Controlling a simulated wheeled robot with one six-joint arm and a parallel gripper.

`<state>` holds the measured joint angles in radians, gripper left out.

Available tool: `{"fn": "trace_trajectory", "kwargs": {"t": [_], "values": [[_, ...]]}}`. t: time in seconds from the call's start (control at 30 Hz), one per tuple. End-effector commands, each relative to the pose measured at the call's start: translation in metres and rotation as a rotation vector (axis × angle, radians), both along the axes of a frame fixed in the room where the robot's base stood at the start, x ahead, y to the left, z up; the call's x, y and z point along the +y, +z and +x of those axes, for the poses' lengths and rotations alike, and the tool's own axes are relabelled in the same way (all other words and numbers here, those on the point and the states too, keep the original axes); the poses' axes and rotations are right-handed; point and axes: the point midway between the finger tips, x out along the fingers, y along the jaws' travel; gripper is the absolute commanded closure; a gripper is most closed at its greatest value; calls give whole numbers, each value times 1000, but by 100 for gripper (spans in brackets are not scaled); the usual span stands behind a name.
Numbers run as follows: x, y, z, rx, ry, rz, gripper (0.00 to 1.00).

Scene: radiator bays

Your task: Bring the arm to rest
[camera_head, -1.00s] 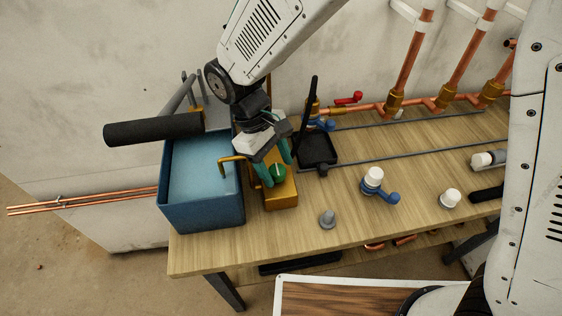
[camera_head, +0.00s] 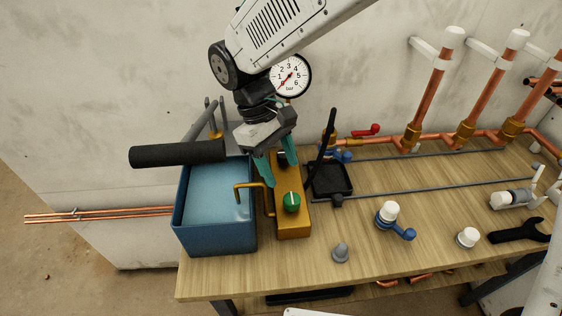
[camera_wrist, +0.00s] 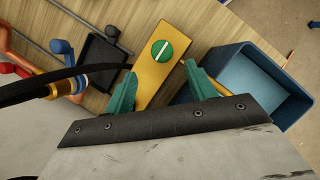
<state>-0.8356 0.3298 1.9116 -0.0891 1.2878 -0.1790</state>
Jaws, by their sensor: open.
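My gripper (camera_head: 279,170) is open, its two teal fingers pointing down over the back part of a yellow block (camera_head: 293,222) on the bench. The block carries a round green knob (camera_head: 291,202) with a white line. In the wrist view the fingers (camera_wrist: 158,92) are apart, with the yellow block showing between and beyond them. The green knob (camera_wrist: 162,51) shows beyond the fingertips, apart from them. Nothing is held. My white arm (camera_head: 290,35) reaches in from the top.
A blue water-filled tank (camera_head: 213,240) with a black-handled lever (camera_head: 177,153) stands left of the block. A black tray (camera_head: 331,180) is to the right. A gauge (camera_head: 290,75) and copper pipes (camera_head: 466,90) are behind. Blue-handled valve (camera_head: 394,218) and grey cone (camera_head: 341,253) stand on the wooden bench.

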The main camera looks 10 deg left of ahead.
Motion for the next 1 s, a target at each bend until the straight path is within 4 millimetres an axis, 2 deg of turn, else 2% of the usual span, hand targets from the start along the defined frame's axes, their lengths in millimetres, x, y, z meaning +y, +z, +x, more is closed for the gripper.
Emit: {"fn": "trace_trajectory", "kwargs": {"t": [0.23, 0.3, 0.37, 0.47, 0.67, 0.8, 1.0], "values": [[0, -1, 0, -5, -12, 0, 44], [-7, -9, -8, 7, -33, -18, 44], [-20, -7, -19, 9, -58, -22, 44], [-51, 9, -25, -6, -131, -7, 44], [-132, 47, -38, -67, -336, 56, 44], [-188, 68, -55, -124, -490, 104, 44], [-255, 86, -90, -224, -706, 173, 44]]}}
